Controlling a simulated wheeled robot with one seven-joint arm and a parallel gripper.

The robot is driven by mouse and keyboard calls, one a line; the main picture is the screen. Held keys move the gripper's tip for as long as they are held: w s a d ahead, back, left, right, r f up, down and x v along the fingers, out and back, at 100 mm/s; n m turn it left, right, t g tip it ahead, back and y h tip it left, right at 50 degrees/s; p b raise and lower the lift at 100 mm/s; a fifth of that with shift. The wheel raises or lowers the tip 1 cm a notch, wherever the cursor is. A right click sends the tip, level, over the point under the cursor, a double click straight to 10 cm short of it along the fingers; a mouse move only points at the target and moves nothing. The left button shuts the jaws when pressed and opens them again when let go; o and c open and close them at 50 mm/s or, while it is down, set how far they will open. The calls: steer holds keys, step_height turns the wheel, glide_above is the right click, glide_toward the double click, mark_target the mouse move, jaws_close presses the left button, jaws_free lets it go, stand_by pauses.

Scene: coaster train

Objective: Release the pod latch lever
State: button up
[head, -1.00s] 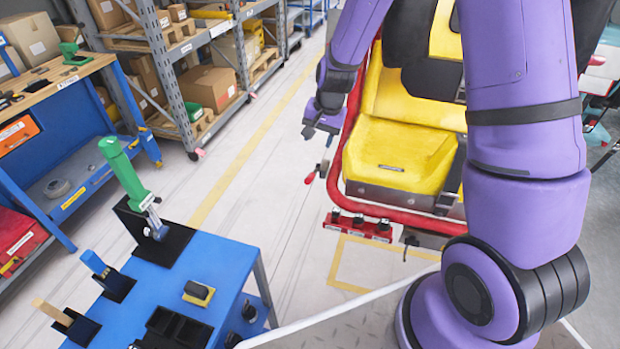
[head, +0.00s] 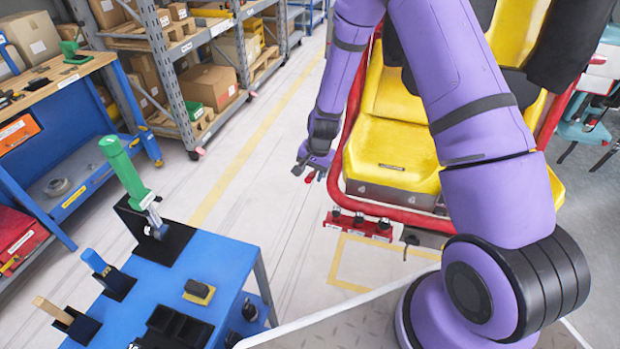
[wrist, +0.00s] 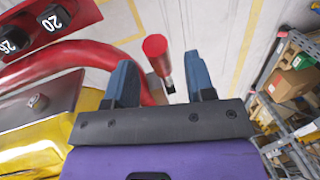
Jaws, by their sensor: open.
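The pod latch lever, with a red handle on a short metal shaft, shows in the wrist view (wrist: 155,47) and, small, in the head view (head: 309,178). It sits at the left side of the pod, beside its red tube frame (head: 337,165). My gripper (head: 308,172) is at the lever, with its fingers pointing down. In the wrist view my gripper (wrist: 161,75) is open, and the lever appears in the gap between the two blue-grey fingers. I see no finger touching it. The lever's lower end is partly hidden by the frame and gripper.
The yellow pod seat (head: 390,150) stands right of my gripper. A red block with numbered black knobs (head: 358,226) is below the seat. A blue tool table (head: 215,262) stands at front left, and shelving (head: 190,75) behind. The floor left of the lever is clear.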

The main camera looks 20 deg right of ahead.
mark_target(311, 175)
steer(key=shift+w+a+f, duration=0.1)
steer(key=shift+f, duration=0.7)
steer(key=shift+w+a+f, duration=0.1)
steer(key=shift+f, duration=0.65)
steer(key=shift+c, duration=0.5)
jaws_close()
